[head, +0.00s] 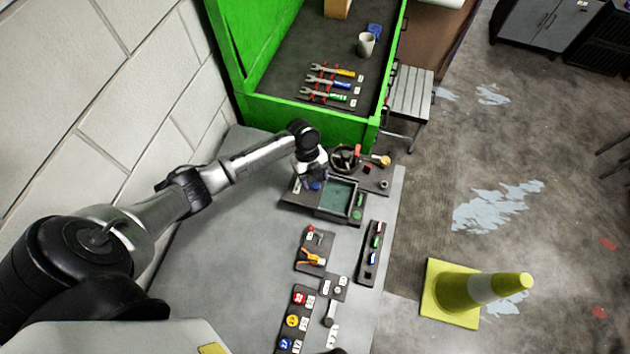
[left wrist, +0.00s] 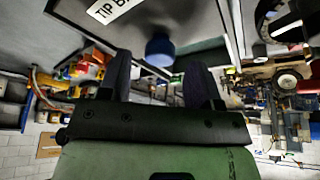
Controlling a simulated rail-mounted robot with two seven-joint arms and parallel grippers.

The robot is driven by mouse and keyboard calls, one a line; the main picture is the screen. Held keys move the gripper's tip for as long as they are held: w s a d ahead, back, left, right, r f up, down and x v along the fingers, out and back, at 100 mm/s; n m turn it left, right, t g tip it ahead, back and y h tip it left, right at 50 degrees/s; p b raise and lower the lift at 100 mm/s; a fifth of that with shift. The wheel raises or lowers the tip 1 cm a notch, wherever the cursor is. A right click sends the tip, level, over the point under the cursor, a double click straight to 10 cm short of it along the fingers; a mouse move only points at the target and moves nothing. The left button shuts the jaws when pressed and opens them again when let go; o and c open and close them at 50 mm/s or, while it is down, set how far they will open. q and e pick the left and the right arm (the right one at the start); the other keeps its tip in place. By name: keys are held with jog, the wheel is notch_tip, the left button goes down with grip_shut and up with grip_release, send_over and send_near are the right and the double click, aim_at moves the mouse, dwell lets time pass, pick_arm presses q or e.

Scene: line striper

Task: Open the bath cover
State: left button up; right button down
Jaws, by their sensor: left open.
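The bath (head: 340,198) is a dark rectangular tray with a teal interior that shows in the head view. A grey plate with a partly cut-off label reading "TIP B" (left wrist: 108,11) shows in the left wrist view and appears to be its cover. A blue knob (head: 315,186) stands on the plate; it also shows in the left wrist view (left wrist: 159,45). My left gripper (head: 318,175) is open at the knob, with one finger on each side of it in the wrist view. I cannot tell whether the fingers touch it. My right gripper is not in view.
A black round holder (head: 345,158) with a red-handled item stands just behind the bath. A green-walled bin (head: 310,118) rises beyond. Small tool trays (head: 314,250) lie nearer on the grey bench (head: 215,268), whose left part is clear. A yellow cone (head: 455,292) stands at right.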

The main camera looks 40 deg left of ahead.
pick_arm(q)
jog(key=b+v, duration=0.1)
jog(key=v, duration=1.1)
jog(key=shift+b, duration=0.4)
